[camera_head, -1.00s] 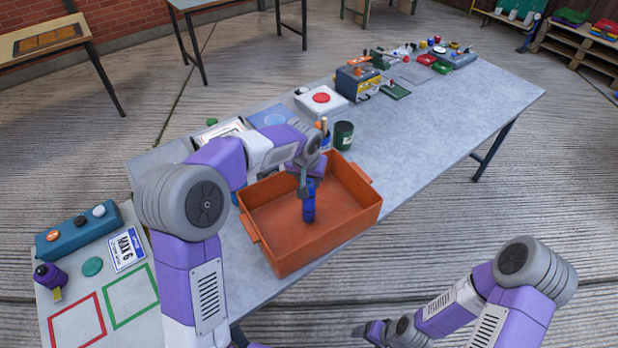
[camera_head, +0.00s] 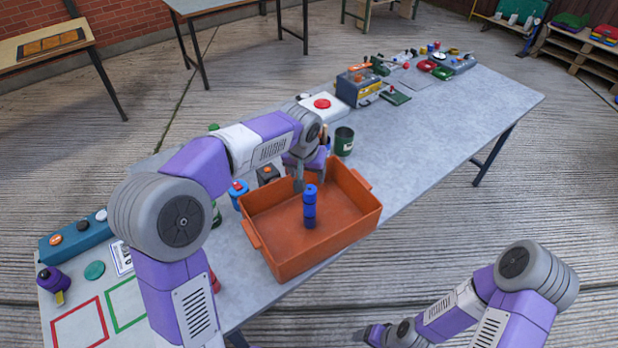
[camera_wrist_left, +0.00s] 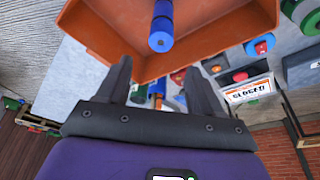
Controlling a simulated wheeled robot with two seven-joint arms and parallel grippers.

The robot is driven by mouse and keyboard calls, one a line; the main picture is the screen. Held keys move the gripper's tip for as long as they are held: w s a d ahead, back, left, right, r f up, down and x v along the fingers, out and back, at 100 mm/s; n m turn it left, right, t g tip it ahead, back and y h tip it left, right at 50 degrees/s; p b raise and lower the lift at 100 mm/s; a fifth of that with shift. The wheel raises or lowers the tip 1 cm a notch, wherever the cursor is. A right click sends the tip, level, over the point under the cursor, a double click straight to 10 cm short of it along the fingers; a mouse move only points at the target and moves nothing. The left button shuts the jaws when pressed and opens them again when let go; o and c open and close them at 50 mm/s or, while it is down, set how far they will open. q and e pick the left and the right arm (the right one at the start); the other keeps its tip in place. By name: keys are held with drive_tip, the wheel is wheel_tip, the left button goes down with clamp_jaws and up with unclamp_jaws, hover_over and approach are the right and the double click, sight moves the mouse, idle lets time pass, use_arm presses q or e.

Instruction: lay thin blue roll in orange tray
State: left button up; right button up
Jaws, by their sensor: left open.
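The thin blue roll (camera_head: 310,207) stands upright on the floor of the orange tray (camera_head: 268,232), with nothing gripping it. In the left wrist view the roll (camera_wrist_left: 161,26) is inside the tray (camera_wrist_left: 105,38), beyond my fingertips and apart from them. My left gripper (camera_head: 298,184) is over the tray, just behind and left of the roll. In the left wrist view its two fingers (camera_wrist_left: 160,68) are spread with nothing held between them. My right gripper (camera_head: 368,333) is low at the bottom of the head view, away from the table; its jaws are too small to read.
A dark green cup (camera_head: 344,141) stands just behind the tray. A white box with a red button (camera_head: 322,106) is farther back. The table's right part (camera_head: 440,118) is clear.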

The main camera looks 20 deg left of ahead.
use_arm(q)
drive_tip(key=v, duration=0.4)
drive_tip(key=shift+p, duration=0.3)
